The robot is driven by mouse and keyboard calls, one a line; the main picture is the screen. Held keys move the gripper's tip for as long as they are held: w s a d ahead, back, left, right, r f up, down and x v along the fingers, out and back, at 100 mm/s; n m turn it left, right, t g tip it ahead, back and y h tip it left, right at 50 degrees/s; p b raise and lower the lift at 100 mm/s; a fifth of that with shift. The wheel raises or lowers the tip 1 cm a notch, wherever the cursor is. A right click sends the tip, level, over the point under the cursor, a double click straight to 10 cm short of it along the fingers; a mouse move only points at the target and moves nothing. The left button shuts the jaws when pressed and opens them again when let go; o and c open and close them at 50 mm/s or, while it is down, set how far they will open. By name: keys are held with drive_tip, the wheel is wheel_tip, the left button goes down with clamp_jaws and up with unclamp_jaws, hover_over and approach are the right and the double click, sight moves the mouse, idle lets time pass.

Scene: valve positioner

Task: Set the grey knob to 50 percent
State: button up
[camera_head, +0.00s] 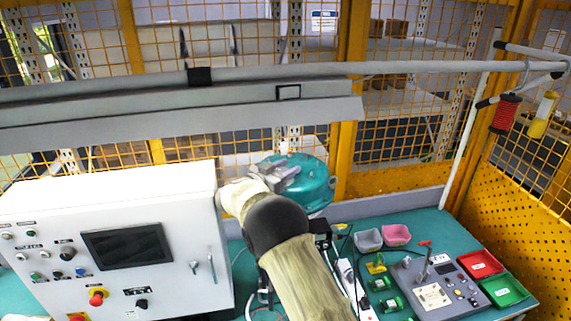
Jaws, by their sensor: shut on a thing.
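The teal round valve positioner (308,186) stands on the bench just right of the white control cabinet. My arm reaches up to it from below, and my gripper (281,168) is at its top left. The jaws are shut on the grey knob at the top of the positioner. The knob is small here and largely covered by the jaws, so its pointer and any scale marks cannot be read.
The white control cabinet (190,215) with a dark screen stands close on the left. A grey rail (200,105) crosses above. On the right of the teal bench are a grey control board (432,288), a red bin (480,264) and a green bin (503,289).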

sight(286, 168)
idle(0.4)
drive_tip(key=o, duration=1)
drive_tip(key=shift+c, duration=0.2)
wheel_tip(286, 168, up, 10)
drive_tip(key=b, duration=0.4)
